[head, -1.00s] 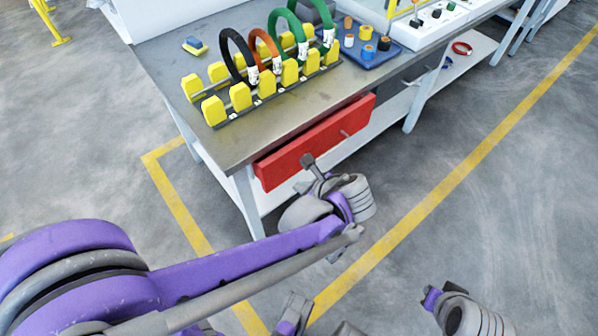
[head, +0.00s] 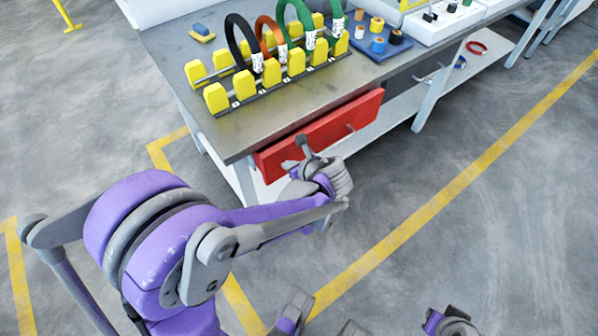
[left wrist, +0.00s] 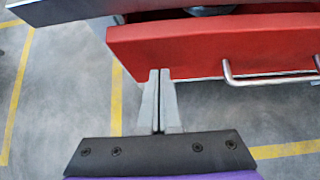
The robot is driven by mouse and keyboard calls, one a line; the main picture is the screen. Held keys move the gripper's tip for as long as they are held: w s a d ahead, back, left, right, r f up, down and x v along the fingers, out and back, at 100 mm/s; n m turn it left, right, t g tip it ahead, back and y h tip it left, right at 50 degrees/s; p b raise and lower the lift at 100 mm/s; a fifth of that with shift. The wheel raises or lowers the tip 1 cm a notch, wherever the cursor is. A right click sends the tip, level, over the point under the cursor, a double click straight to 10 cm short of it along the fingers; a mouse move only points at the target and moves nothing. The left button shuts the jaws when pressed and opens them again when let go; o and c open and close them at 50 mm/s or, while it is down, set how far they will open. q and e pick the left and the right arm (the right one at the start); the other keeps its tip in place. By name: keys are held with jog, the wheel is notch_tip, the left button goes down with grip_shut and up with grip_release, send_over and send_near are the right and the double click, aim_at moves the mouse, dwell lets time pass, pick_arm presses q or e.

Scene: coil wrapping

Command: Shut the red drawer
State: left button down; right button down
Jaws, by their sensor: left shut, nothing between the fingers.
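The red drawer (head: 335,128) under the workbench stands partly out. In the left wrist view its red front (left wrist: 205,42) sits out past the tabletop edge, with a gap showing into the drawer. Its metal bar handle (left wrist: 270,78) is right of my fingers. My left gripper (head: 302,146) is shut and empty in front of the drawer's left half. In the left wrist view, its fingertips (left wrist: 159,74) lie at the lower edge of the drawer front, left of the handle. I cannot tell whether they touch it. My right gripper's fingers are not visible.
The workbench top (head: 265,125) holds a yellow-block rack (head: 270,88) with several upright coils and a blue tray (head: 388,48) of small parts. A lower shelf (head: 400,110) runs beneath. Open floor with yellow lines lies in front.

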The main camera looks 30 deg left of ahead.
aim_at(279, 150)
pick_arm(q)
jog(key=shift+w+a, duration=0.3)
jog(key=shift+a, duration=0.45)
jog(key=a, duration=0.1)
jog(key=w+a, duration=0.1)
jog(key=a, duration=0.2)
jog(key=shift+w, duration=0.3)
jog(key=shift+w+a, duration=0.15)
jog(key=shift+a, duration=0.1)
jog(key=shift+r, duration=0.15)
